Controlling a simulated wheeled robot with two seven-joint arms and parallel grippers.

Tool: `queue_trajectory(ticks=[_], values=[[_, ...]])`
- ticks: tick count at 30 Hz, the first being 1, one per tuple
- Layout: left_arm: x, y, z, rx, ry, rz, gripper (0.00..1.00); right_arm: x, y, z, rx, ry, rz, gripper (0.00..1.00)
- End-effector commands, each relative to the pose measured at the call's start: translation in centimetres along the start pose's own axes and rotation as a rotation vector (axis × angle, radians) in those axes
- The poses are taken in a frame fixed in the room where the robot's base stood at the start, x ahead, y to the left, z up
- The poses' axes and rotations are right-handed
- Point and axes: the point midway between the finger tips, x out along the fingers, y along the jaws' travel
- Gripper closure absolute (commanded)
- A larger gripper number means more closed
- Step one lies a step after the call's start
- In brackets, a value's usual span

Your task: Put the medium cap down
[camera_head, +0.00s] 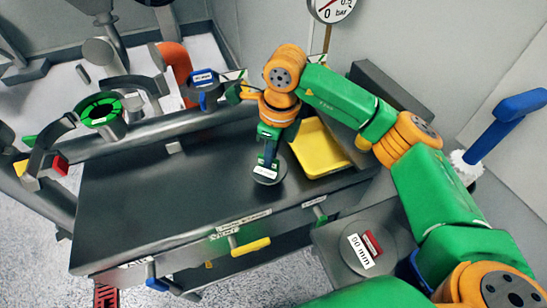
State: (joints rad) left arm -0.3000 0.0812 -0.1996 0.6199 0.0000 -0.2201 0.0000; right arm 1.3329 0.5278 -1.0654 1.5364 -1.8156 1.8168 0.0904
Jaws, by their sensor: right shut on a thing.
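My right gripper (268,152) points down over the dark worktop (170,200) and is shut on a round dark grey cap with a white label, which I take for the medium cap (268,177). The cap is close to the worktop, left of the yellow tray; I cannot tell whether it touches the surface. The label's writing is too small to read, and the gripper hides part of the cap's top. My left gripper is not in view.
A yellow tray (318,150) lies right of the cap. A larger grey cap marked 90 mm (382,262) sits at the lower right. A green-ringed pipe opening (100,111) and a blue-clamped part (205,90) stand behind. The worktop's left and middle are clear.

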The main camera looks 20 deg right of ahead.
Motion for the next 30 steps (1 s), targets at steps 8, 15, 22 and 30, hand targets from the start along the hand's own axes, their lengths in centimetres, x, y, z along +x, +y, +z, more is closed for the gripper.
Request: queue_trajectory(ticks=[8, 15, 22, 30], values=[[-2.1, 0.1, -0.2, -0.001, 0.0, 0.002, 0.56, 4.0, -1.0, -0.6, -0.001, 0.001, 0.0, 1.0], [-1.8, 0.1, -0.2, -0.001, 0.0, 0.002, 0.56, 4.3, -1.0, -0.6, -0.002, -0.001, -0.001, 1.0], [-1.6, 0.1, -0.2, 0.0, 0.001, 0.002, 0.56, 4.5, -1.0, -0.6, -0.001, -0.001, -0.001, 0.58], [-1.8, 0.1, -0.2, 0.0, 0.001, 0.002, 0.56, 4.2, -0.9, -0.6, -0.001, -0.001, -0.001, 0.58]])
